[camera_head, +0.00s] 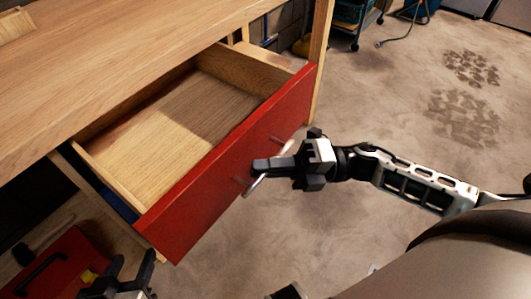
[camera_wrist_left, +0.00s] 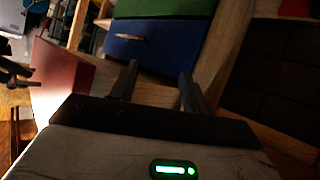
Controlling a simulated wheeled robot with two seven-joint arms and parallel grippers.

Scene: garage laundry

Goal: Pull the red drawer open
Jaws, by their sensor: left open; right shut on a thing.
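The red drawer (camera_head: 225,170) stands pulled out from the wooden workbench (camera_head: 110,45), and its empty wooden inside shows in the head view. My right gripper (camera_head: 262,165) is shut on the metal bar handle (camera_head: 257,183) on the drawer's red front. My left gripper (camera_head: 130,272) is open and empty at the lower left of the head view, below and apart from the drawer. The left wrist view shows its two fingers (camera_wrist_left: 155,88) apart with nothing between them. A red panel, probably the drawer front (camera_wrist_left: 60,80), shows at the left there.
A red toolbox (camera_head: 50,265) with a black handle lies at the lower left, close to my left gripper. Blue and green drawer fronts (camera_wrist_left: 155,50) show ahead in the left wrist view. A wheeled cart (camera_head: 355,20) stands at the back. The floor (camera_head: 400,110) to the right is clear.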

